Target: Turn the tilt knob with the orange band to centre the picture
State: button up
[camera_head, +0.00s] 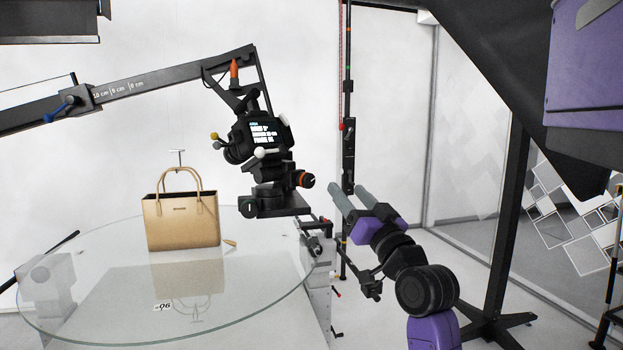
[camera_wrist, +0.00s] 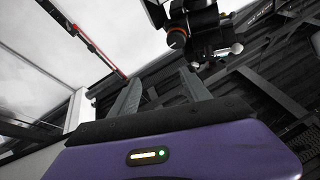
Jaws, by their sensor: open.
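The tilt knob with the orange band (camera_head: 305,180) is on the right side of the black camera head (camera_head: 262,137), which hangs from a boom above the glass turntable. In the wrist view the knob (camera_wrist: 177,40) is near the top, beyond the fingertips. My gripper (camera_head: 347,187) is to the right of the knob, apart from it, with its two grey fingers spread and nothing between them. The fingers also show in the wrist view (camera_wrist: 160,82).
A tan handbag (camera_head: 182,222) stands on the round glass turntable (camera_head: 100,318). A dark vertical pole (camera_head: 348,110) stands behind my gripper. A black stand (camera_head: 508,230) is at the right. The boom (camera_head: 150,80) reaches in from the left.

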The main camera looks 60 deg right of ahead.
notch_tip(320, 180, up, 7)
jog(key=d+n+y, duration=0.2)
jog(key=n+y, duration=0.3)
jog(key=y, duration=0.3)
send_near(310, 181)
jog(key=w, duration=0.2)
jog(key=shift+g, duration=0.4)
jog(key=shift+d+r+p+x, duration=0.15)
jog(key=shift+p+x, duration=0.5)
jog(key=shift+x, duration=1.3)
jog(key=shift+d+r+p+x, duration=0.15)
jog(key=shift+p+x, duration=0.45)
jog(key=shift+x, duration=1.3)
jog(key=shift+s, duration=0.1)
grip_shut()
